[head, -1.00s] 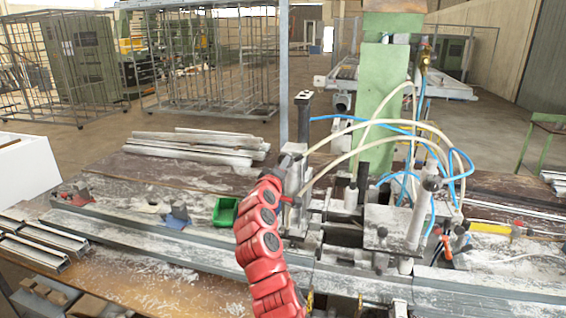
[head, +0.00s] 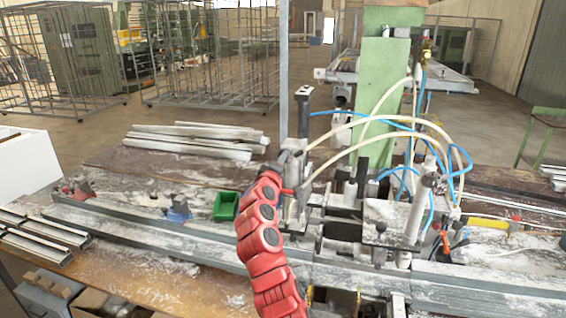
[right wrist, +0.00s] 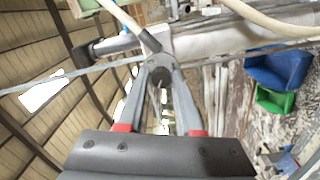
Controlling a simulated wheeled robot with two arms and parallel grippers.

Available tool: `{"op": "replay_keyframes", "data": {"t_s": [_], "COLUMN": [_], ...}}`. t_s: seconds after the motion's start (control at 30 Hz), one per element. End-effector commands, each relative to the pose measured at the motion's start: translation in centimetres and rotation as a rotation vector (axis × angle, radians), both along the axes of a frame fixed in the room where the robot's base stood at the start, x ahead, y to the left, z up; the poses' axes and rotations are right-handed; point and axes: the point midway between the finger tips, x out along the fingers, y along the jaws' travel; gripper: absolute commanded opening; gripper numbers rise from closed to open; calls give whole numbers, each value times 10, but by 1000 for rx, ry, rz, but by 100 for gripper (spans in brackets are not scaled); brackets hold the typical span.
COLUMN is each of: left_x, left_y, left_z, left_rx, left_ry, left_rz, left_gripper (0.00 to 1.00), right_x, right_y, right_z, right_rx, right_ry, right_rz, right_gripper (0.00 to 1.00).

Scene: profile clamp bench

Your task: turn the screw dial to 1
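No numbers or marks on the dial can be read. In the head view the knob is hidden by my gripper and too small to make out. My left gripper is not in view.
Pale hoses and blue hoses (head: 463,165) arch over the bench right of my gripper. A dark-topped post (head: 304,112) stands just behind it. Long metal profiles (head: 160,230) run along the bench.

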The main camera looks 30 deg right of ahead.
Motion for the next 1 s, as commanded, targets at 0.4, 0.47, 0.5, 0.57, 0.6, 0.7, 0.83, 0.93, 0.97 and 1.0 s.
{"op": "replay_keyframes", "data": {"t_s": [0.4, 0.47, 0.5, 0.57, 0.6, 0.7, 0.83, 0.93, 0.97, 1.0], "left_x": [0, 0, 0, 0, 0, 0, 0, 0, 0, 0], "left_y": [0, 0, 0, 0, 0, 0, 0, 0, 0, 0], "left_z": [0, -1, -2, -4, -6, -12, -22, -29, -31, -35], "left_rx": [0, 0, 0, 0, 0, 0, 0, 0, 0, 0], "left_ry": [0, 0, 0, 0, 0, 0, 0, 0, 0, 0], "left_rz": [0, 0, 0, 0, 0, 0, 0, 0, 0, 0], "left_gripper": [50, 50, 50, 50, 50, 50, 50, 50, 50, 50], "right_x": [0, -1, -2, -5, -7, -14, -27, -37, -41, -45], "right_y": [0, 1, 1, 4, 6, 16, 31, 44, 48, 54], "right_z": [-1, -1, -2, -3, -4, -3, -4, -5, -6, -5], "right_rx": [3, 2, 2, 2, 1, -2, -1, -2, 0, -1], "right_ry": [1, 0, 0, 1, 3, -2, -1, 0, 1, -3], "right_rz": [-1, -2, -2, -3, -5, -1, -1, 3, 1, 2], "right_gripper": [61, 61, 61, 61, 61, 61, 61, 61, 61, 61]}}
